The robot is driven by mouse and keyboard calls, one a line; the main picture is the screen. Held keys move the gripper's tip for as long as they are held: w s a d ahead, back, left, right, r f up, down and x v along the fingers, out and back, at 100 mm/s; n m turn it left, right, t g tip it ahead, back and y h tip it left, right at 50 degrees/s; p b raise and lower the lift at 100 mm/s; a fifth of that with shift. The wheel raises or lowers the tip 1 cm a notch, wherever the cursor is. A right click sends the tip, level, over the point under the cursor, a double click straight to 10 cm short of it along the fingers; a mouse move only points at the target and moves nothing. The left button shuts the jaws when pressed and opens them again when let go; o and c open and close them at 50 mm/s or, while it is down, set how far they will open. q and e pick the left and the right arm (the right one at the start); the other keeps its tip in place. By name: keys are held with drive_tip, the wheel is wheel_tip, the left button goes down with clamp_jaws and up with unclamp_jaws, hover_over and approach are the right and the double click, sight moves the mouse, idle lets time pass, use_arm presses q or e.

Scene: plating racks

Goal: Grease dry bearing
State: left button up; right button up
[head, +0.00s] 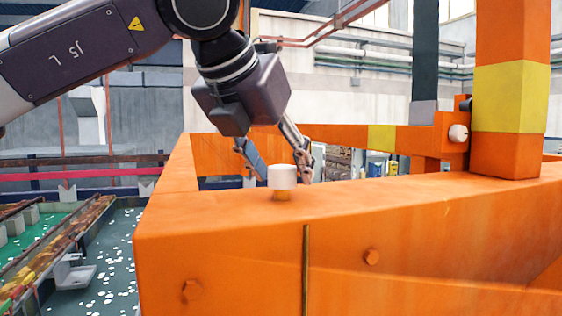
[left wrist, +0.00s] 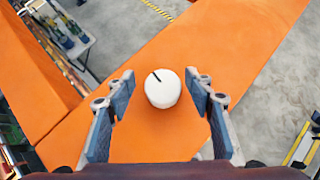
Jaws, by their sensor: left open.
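A white round cap (head: 282,177) stands upright on a short orange neck on top of the orange beam (head: 220,212). In the left wrist view the white cap (left wrist: 162,91) has a dark slot-like mark on its top. My left gripper (head: 279,170) reaches down from above with its fingers spread. In the left wrist view the open fingertips (left wrist: 160,79) lie on either side of the cap, with visible gaps. I cannot tell which part is the bearing. My right gripper is not in view.
An orange post (head: 510,60) with a yellow band rises at the right. A white round piece (head: 458,132) sits on the orange bracket beside it. Tanks with green, speckled surfaces (head: 110,245) lie below at the left. The beam top around the cap is clear.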

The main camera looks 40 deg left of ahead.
use_arm(q)
drive_tip(key=shift+d, duration=0.2)
drive_tip(key=shift+s+d+r, duration=0.1)
drive_tip(key=shift+s, duration=0.1)
drive_tip(key=shift+c, duration=1)
drive_tip(key=c, duration=1)
drive_tip(key=shift+m+h, duration=0.5)
drive_tip(key=shift+m, duration=0.1)
drive_tip(key=m+h, duration=0.3)
drive_tip(key=m, duration=0.1)
drive_tip(key=shift+w+a, duration=0.1)
drive_tip(key=shift+a, duration=0.15)
drive_tip(key=m+h, duration=0.3)
drive_tip(key=m, duration=0.1)
drive_tip(key=shift+g, duration=0.4)
drive_tip(key=m+g+h, duration=0.1)
drive_tip(key=m, duration=0.2)
drive_tip(key=m+g+h, duration=0.1)
drive_tip(key=m+h, duration=0.1)
drive_tip(key=shift+w+a+m+g+h, duration=0.15)
drive_tip(key=shift+m+g+h, duration=0.15)
drive_tip(key=shift+m+g, duration=0.1)
drive_tip(key=m+g+h, duration=0.1)
drive_tip(key=m+g, duration=0.2)
drive_tip(key=m, duration=0.1)
drive_tip(key=shift+m, duration=0.4)
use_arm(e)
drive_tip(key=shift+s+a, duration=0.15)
use_arm(q)
drive_tip(key=shift+g, duration=0.4)
